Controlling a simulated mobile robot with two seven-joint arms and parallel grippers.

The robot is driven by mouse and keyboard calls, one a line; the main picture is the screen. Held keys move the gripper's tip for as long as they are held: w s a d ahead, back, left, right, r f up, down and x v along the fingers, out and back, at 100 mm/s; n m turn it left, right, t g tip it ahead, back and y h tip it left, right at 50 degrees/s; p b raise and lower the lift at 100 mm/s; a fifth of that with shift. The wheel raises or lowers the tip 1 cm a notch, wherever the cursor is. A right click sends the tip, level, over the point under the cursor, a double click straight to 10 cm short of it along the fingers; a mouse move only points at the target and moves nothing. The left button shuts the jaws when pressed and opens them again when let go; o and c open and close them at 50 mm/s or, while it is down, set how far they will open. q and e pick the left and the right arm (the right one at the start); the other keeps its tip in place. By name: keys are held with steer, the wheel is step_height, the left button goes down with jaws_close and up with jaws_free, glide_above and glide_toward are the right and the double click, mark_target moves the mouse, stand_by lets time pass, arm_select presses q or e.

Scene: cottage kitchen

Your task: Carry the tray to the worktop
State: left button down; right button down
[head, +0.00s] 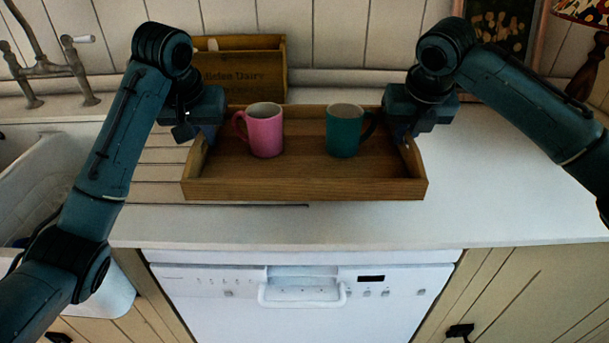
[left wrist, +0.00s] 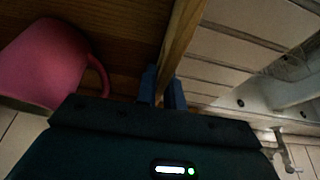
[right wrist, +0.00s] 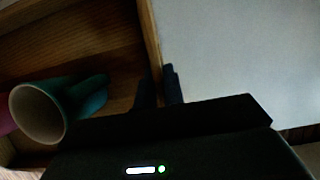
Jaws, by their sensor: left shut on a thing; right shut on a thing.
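The wooden tray (head: 300,190) is over the white worktop (head: 500,170) in the head view, roughly level; I cannot tell whether it touches the surface. A pink mug (head: 265,132) stands upright in its left half and a teal mug (head: 343,132) upright in its right half. My left gripper (head: 205,138) is shut on the tray's left end wall, which runs between its fingers in the left wrist view (left wrist: 176,60). My right gripper (head: 402,138) is shut on the right end wall, seen between its fingers in the right wrist view (right wrist: 150,45). The fingertips are partly hidden in the head view.
A wooden crate (head: 245,70) with lettering stands behind the tray against the panelled wall. A tap (head: 45,70) and white sink (head: 50,175) are at the left. A lamp (head: 585,40) stands at the back right. A white dishwasher (head: 310,300) is below the worktop's front edge.

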mark_target(208, 156)
arm_select(q)
steer(key=shift+f, duration=0.1)
